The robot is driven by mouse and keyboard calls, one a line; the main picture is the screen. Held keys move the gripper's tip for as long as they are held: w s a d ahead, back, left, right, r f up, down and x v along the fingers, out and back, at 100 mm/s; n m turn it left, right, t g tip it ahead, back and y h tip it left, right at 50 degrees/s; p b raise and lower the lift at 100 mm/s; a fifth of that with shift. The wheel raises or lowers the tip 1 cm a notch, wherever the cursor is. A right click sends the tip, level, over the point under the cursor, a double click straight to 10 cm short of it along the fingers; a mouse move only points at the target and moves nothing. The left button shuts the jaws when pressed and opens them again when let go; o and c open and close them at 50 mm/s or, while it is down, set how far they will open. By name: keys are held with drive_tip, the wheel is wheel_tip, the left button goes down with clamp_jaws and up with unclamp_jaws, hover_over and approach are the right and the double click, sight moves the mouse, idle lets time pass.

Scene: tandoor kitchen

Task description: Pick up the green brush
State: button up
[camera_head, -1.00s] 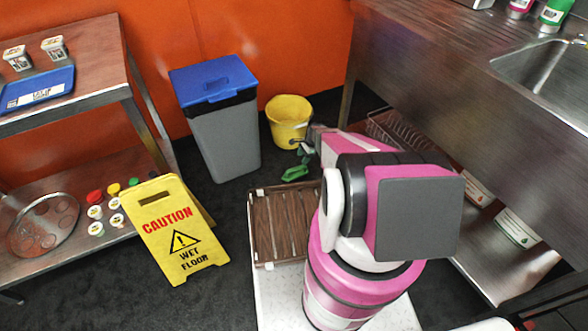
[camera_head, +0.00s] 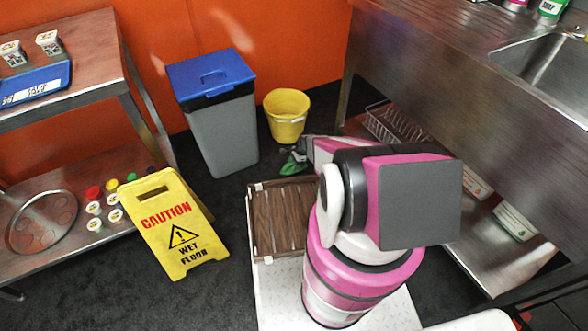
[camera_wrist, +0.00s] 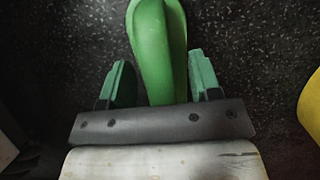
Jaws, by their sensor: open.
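The green brush (camera_head: 291,164) lies on the dark floor in front of the yellow bucket, partly hidden by my gripper in the head view. In the wrist view the smooth green brush (camera_wrist: 158,45) runs down from the top edge and passes between my open fingers. My gripper (camera_head: 293,152) reaches down at the brush. In the wrist view my gripper (camera_wrist: 160,82) has one green-tipped finger on each side of the brush, with dark gaps between. The brush's lower end is hidden behind the gripper's grey plate.
A yellow bucket (camera_head: 287,115) stands just behind the brush. A grey bin with a blue lid (camera_head: 218,120) is to its left. A yellow wet-floor sign (camera_head: 173,225) stands at the front left. The steel sink counter (camera_head: 440,75) and its lower shelf are at the right.

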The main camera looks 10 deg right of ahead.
drive_tip(key=c, duration=1.1)
drive_tip(key=shift+o, duration=0.2)
drive_tip(key=shift+r, duration=0.8)
wheel_tip(320, 180, up, 3)
drive_tip(key=shift+s+f, duration=0.1)
drive_tip(key=shift+f, duration=0.1)
drive_tip(key=s+a+r, duration=0.6)
drive_tip(key=a, duration=0.3)
drive_tip(key=shift+s+a+r, duration=0.2)
drive_tip(key=shift+a+r, duration=0.15)
drive_tip(key=shift+r, duration=0.05)
drive_tip(key=o, duration=0.4)
drive_tip(key=shift+c, duration=1.3)
